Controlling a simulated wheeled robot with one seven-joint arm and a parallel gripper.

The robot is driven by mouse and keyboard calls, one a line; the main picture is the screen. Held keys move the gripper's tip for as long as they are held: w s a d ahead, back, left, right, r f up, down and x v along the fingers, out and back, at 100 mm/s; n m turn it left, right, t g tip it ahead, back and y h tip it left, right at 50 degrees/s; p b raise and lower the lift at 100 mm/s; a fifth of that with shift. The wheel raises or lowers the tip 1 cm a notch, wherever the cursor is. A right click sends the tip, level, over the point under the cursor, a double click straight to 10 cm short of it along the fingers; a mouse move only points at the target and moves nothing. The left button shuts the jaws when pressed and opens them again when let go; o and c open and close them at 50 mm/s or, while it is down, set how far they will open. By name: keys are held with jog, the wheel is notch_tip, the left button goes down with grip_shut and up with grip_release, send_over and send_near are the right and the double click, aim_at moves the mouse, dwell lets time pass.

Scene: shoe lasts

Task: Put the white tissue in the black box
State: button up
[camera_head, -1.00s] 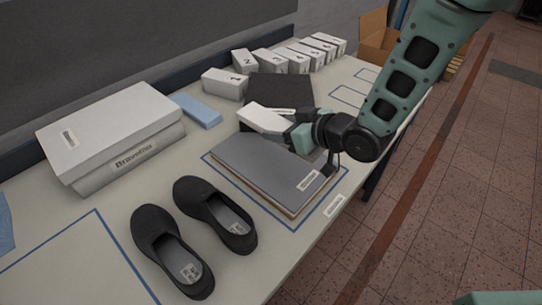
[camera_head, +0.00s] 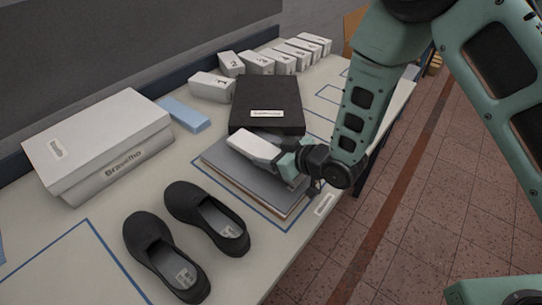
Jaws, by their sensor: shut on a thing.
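The white tissue (camera_head: 252,146) is a flat white block held in my gripper (camera_head: 280,158). My gripper is shut on its right end, above the far part of a grey flat stack. The tissue's left end sticks out freely toward the back left. The black box (camera_head: 266,95) stands just behind the tissue, with a white label on its front side. Its top looks flat and dark; I cannot tell whether it is lidded or open. The tissue is in front of the black box, not inside it.
The grey flat stack (camera_head: 225,168) lies in a blue outline. Black shoes (camera_head: 205,217) lie at the front. A large white shoebox (camera_head: 98,150) and a blue block (camera_head: 184,114) are at left. Several small white numbered boxes (camera_head: 212,87) line the back of the table.

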jog(key=shift+f, duration=0.85)
jog(key=shift+f, duration=0.25)
jog(key=o, duration=0.9)
jog(key=shift+o, duration=0.2)
jog(key=shift+r, duration=0.15)
